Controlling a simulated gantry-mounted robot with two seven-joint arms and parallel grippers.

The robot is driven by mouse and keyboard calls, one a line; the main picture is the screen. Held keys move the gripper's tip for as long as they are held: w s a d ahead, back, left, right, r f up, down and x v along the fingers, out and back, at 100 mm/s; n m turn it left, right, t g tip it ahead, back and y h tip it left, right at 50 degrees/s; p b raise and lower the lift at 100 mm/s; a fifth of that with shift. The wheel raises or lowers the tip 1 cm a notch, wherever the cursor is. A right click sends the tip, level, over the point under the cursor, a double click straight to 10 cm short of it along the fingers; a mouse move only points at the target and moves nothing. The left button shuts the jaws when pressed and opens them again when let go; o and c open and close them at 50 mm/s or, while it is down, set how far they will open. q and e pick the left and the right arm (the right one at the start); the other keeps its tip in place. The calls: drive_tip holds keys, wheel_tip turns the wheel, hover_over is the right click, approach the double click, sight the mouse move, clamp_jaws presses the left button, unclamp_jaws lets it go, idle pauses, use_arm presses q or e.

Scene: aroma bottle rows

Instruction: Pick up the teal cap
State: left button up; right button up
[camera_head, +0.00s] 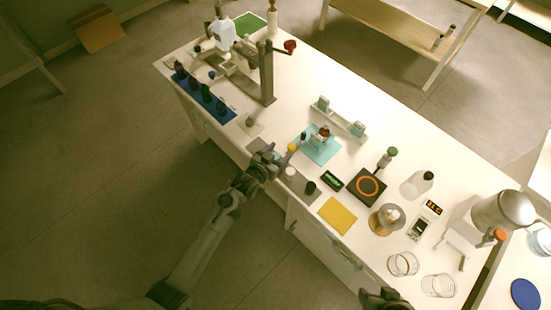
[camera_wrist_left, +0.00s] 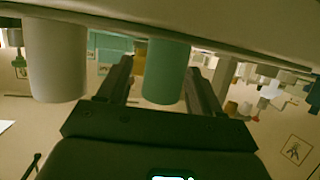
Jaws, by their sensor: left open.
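The teal cap (camera_wrist_left: 166,75) is a plain teal cylinder in the left wrist view, upright on the table surface, which shows at the top of that view. My left gripper (camera_wrist_left: 161,66) is open, with one finger on each side of the cap and a small gap showing beside it. In the head view my left gripper (camera_head: 268,160) is at the table's near edge and hides the cap. My right gripper (camera_head: 385,300) shows only partly at the bottom edge; its fingers are not clear.
A white cylinder (camera_wrist_left: 55,60) stands close beside the cap; it also shows in the head view (camera_head: 290,171). A dark small cup (camera_head: 310,187) is to its right. A teal mat (camera_head: 332,152) with bottles lies behind. A yellow mat (camera_head: 337,216) lies bare to the right.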

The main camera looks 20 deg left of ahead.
use_arm(q)
drive_tip(key=c, duration=1)
drive_tip(key=shift+r, duration=0.15)
